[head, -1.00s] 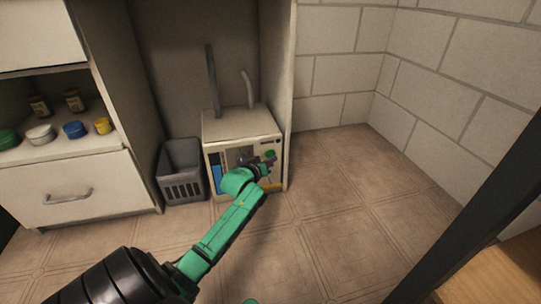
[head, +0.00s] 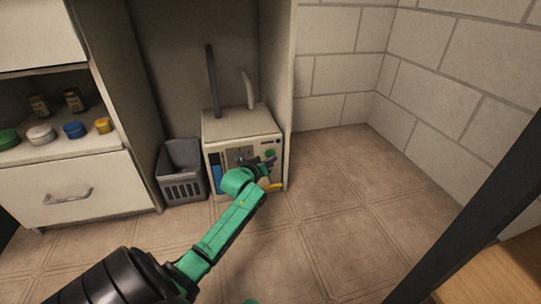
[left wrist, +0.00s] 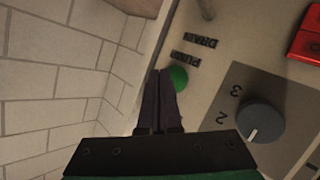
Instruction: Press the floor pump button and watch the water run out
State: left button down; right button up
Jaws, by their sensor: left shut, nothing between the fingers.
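The white pump box (head: 240,122) stands on the floor in the cabinet recess. Its green button (head: 270,153) is at the upper right of the front. A blue strip (head: 215,178) shows in the window at the front's left, dark above it. My left gripper (head: 271,162) is shut and empty, at the front by the button. In the left wrist view its closed fingertips (left wrist: 163,73) lie just left of the green button (left wrist: 178,79), beside the "PUMP DRAIN" label (left wrist: 193,52). I cannot tell whether they touch it. My right gripper is out of view.
A grey basket (head: 182,170) stands left of the box. A grey dial (left wrist: 260,124) and a red part (left wrist: 306,38) are on the panel. Two pipes rise behind the box. Open tiled floor (head: 345,200) lies to the right.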

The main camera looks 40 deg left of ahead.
pick_arm(q)
jog(key=shift+w+a, duration=0.25)
jog(key=shift+a, duration=0.15)
jog(key=shift+w+a, duration=0.25)
jog(key=shift+a, duration=0.05)
dwell(0.8)
jog(key=shift+p, duration=0.3)
jog(key=shift+s+d+r+p, duration=0.2)
jog(key=shift+d+p, duration=0.05)
jog(key=shift+p, duration=0.3)
jog(key=shift+s+d+f+p, duration=0.15)
jog(key=shift+s+d+p, duration=0.15)
jog(key=shift+d+p, duration=0.15)
